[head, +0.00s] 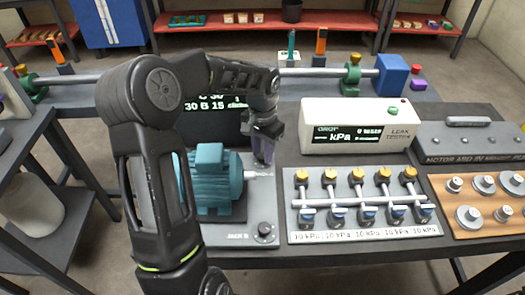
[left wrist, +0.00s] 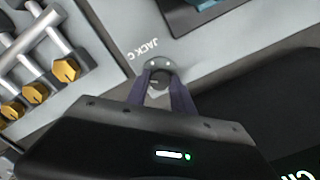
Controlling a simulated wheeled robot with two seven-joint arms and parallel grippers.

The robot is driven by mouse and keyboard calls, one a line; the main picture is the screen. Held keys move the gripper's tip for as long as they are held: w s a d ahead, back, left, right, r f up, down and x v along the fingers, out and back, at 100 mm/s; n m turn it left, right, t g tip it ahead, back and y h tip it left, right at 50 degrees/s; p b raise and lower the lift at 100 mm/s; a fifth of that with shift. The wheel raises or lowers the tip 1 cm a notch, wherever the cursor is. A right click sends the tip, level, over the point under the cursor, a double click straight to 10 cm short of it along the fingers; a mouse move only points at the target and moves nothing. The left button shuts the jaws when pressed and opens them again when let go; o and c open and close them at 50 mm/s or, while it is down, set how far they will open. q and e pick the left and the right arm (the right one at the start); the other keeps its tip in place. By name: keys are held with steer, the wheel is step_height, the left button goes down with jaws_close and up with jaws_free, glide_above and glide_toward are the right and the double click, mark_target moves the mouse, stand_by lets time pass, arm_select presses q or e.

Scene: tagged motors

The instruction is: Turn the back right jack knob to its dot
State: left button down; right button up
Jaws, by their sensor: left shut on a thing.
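The blue-green motor (head: 212,178) sits on a grey base plate (head: 225,238). My left gripper (head: 263,158) reaches down at the plate's back right corner, beside the motor's shaft. In the left wrist view, its two purple fingers (left wrist: 158,88) are shut on a small dark round knob (left wrist: 158,77) next to the label "JACK C". Small pale marks show around the knob, but I cannot tell how its pointer lines up with a dot. The gripper hides this knob in the head view. Another knob (head: 264,230), by "JACK B", is at the front right corner. My right gripper is out of view.
A dark display (head: 222,117) stands behind the motor. A white leak tester (head: 355,127) is at the back right. A manifold plate (head: 362,232) with several yellow knobs lies right of the motor plate, close to my gripper.

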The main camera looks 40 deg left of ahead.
arm_select(q)
steer(key=shift+n+b, duration=0.3)
steer(key=shift+n, duration=0.1)
steer(key=shift+n+b, duration=0.45)
steer(key=shift+n, duration=0.35)
steer(key=n+b, duration=0.1)
steer(key=n, duration=0.1)
steer(key=shift+n, duration=0.3)
steer(key=n, duration=0.3)
steer(key=shift+w+n+b, duration=0.1)
steer(key=shift+n+b, duration=0.2)
steer(key=shift+b, duration=0.1)
steer(key=shift+n, duration=1.6)
steer(key=c, duration=1.1)
jaws_free()
